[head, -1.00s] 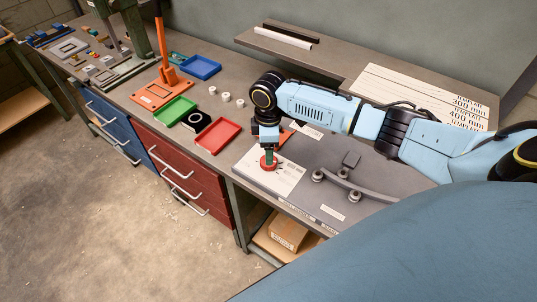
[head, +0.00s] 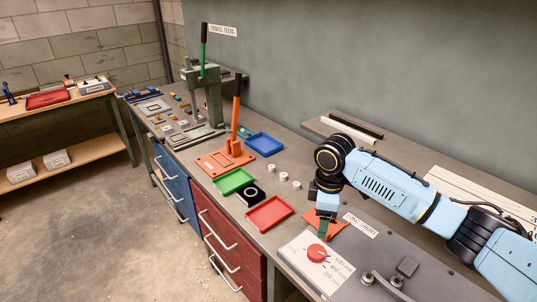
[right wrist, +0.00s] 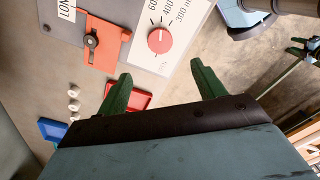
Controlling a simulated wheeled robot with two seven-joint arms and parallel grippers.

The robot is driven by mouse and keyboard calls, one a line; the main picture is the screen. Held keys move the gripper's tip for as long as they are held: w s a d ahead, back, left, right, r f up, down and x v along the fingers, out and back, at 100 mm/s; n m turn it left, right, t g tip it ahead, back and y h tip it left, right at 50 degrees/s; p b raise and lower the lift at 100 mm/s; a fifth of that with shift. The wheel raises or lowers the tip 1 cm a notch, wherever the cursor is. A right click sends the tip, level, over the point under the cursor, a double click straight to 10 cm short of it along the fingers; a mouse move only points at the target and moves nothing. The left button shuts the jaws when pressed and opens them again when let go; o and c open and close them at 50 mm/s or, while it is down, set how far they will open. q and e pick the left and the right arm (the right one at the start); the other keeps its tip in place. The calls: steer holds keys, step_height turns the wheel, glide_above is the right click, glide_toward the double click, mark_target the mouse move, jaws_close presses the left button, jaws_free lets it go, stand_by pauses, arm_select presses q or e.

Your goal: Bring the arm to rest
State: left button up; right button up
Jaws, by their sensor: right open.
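My right gripper (head: 323,234) is open and empty above the bench, just behind a red round knob (head: 317,253) in the head view. The knob sits on a white dial plate (head: 300,268) with printed mm marks. In the right wrist view, the green fingers of my right gripper (right wrist: 163,84) are spread wide with nothing between them. The red knob (right wrist: 160,40) lies beyond them, clear of both. Dark green finger-like parts at that view's right edge may be my left gripper (right wrist: 306,50); its opening is unclear.
An orange plate (right wrist: 97,45) with a dark lever lies beside the dial plate. Red (head: 270,214), green (head: 232,181) and blue (head: 265,145) trays stand further left. An orange lever press (head: 226,160) and a green press (head: 207,95) rise behind. Open floor lies left of the bench.

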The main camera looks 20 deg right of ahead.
steer(key=s+a+f+m+t+y, duration=0.1)
steer(key=s+a+f+m+y, duration=0.1)
steer(key=s+a+f, duration=0.8)
steer(key=s+d+r+m+t+h, duration=0.25)
steer(key=s+m, duration=0.55)
steer(key=s, duration=0.8)
step_height(320, 180, down, 32)
steer(key=s+g+b, duration=0.1)
steer(key=s+b, duration=0.1)
steer(key=b, duration=0.6)
steer(key=s+d+f+b, duration=0.1)
steer(key=s+f+b, duration=0.2)
steer(key=s+f, duration=0.5)
steer(key=s+d+f+g+b, duration=0.1)
steer(key=s+d+f+b, duration=0.1)
steer(key=s+f, duration=0.6)
step_height(320, 180, down, 5)
steer(key=shift+s+f+b, duration=0.2)
steer(key=shift+s+b, duration=0.15)
steer(key=shift+b, duration=0.35)
